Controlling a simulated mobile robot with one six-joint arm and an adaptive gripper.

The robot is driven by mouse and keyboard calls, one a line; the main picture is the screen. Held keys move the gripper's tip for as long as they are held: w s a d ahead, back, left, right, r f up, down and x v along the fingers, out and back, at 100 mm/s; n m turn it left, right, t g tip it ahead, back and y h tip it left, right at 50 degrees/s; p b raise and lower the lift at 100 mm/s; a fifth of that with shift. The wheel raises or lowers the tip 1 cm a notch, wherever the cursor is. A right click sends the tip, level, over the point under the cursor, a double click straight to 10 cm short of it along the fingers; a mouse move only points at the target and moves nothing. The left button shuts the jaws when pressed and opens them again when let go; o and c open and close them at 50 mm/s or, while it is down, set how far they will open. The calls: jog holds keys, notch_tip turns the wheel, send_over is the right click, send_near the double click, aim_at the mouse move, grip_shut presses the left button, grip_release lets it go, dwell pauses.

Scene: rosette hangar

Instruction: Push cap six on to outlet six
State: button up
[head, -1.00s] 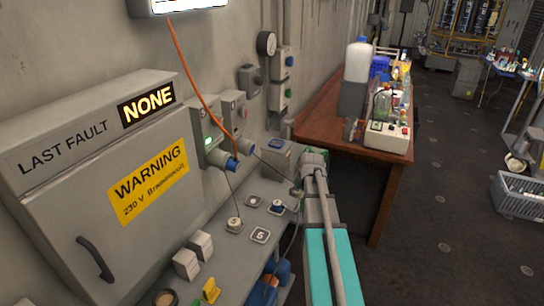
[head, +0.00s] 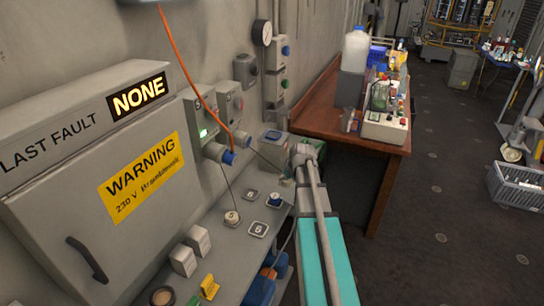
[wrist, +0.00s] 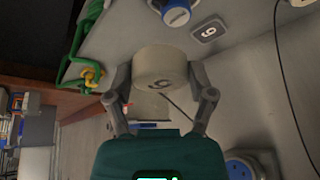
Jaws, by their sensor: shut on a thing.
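My gripper (wrist: 158,82) is shut on a pale round cap (wrist: 160,60) in the wrist view, one finger on each side of it. A dark mark, probably a 6, shows on the cap's side. Near it lies a small grey plate (wrist: 208,31) with a 6 or 9, beside a blue-ended fitting (wrist: 176,14). Another blue-ringed round fitting (wrist: 243,166) is at the lower right, apart from the cap. In the head view, two grey outlets with blue ends (head: 228,157) stick out from the wall. I cannot tell which is outlet six. My arm hides the held cap there.
A tethered white cap (head: 232,217) sits on the grey bench. An orange cable (head: 180,50) hangs before the wall. A grey cabinet (head: 60,160) stands left. A wooden table (head: 335,133) with bottles stands beyond my arm. A green-yellow loop (wrist: 78,55) hangs near the gripper.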

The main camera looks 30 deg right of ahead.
jog(key=w+a+t+y+b, duration=0.4)
jog(key=a+b, duration=0.1)
jog(key=a, duration=0.1)
jog(key=m+t+y+b, duration=0.3)
jog(key=t+y+b, duration=0.2)
jog(key=t+b, duration=0.4)
send_near(249, 142)
jog(key=w+a+f+t, duration=0.1)
jog(key=shift+s+d+r+m+t+h, duration=0.1)
jog(key=shift+d+r+m+t+h, duration=0.1)
jog(key=shift+d+m+t, duration=0.3)
jog(key=shift+d+r+m+t+h, duration=0.2)
jog(key=shift+d+m+t, duration=0.2)
jog(key=shift+t, duration=0.2)
jog(key=shift+w+a+r+p, duration=0.15)
jog(key=shift+w+a+r, duration=0.1)
jog(key=shift+w+a, duration=0.75)
jog(key=shift+w+a+r+p, duration=0.15)
jog(key=shift+w+a+r, duration=0.1)
jog(key=shift+w+a, duration=0.75)
jog(key=shift+w+a+r, duration=0.1)
jog(key=shift+w, duration=0.55)
dwell(0.6)
jog(key=o, duration=1)
